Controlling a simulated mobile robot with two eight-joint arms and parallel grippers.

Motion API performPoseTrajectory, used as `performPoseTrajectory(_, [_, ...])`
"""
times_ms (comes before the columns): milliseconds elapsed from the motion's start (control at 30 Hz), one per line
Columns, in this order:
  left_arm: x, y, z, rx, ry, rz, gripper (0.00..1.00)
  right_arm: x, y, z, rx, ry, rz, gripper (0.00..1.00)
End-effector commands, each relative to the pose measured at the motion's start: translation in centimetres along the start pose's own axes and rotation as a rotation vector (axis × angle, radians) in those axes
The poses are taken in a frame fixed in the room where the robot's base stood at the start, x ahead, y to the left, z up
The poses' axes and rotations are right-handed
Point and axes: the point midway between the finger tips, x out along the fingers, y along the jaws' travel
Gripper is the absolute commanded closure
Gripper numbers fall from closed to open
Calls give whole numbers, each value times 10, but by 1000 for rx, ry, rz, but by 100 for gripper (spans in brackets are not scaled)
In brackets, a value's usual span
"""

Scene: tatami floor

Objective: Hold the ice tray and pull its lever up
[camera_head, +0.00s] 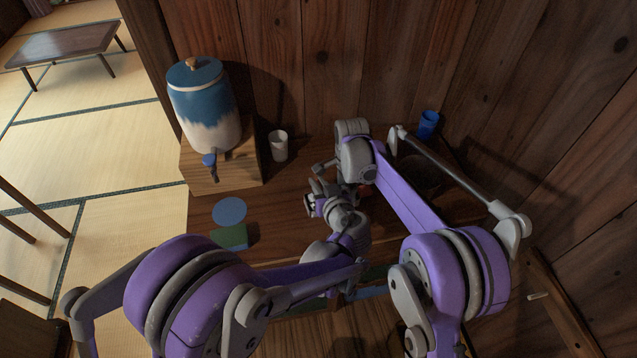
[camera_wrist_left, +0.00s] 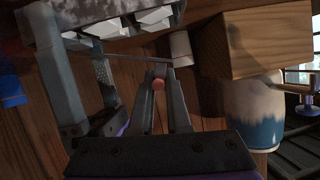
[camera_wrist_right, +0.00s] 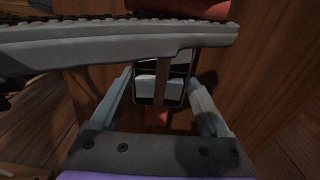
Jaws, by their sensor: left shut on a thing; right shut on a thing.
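The ice tray (camera_wrist_left: 125,28), a grey metal frame with white ice blocks, shows at the upper left of the left wrist view. Part of the tray with white inside also shows in the right wrist view (camera_wrist_right: 165,86), between the fingers. My right gripper (camera_wrist_right: 162,78) is shut on the tray, its fingers apart on either side. In the head view both grippers are close together over the counter, and my arms largely hide the tray.
A blue and white dispenser (camera_head: 205,108) stands on a wooden box (camera_head: 225,172) at the left, beside a white cup (camera_head: 279,147). A blue cup (camera_head: 428,124) stands at the back right. Blue (camera_head: 229,211) and green (camera_head: 230,237) coasters lie in front. A wooden wall closes off the back.

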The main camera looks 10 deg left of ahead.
Motion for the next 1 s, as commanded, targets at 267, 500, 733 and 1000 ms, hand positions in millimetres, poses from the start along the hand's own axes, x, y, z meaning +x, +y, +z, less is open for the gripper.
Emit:
performPoseTrajectory(267, [0,1,0,-1,0,2,100,1,0,0,0,-1,-1,98])
performPoseTrajectory(500, [0,1,0,-1,0,2,100,1,0,0,0,-1,-1,98])
performPoseTrajectory(733, [0,1,0,-1,0,2,100,1,0,0,0,-1,-1,98])
performPoseTrajectory(1000, [-2,4,-4,35,1,-12,100,1,0,1,0,-1,-1,98])
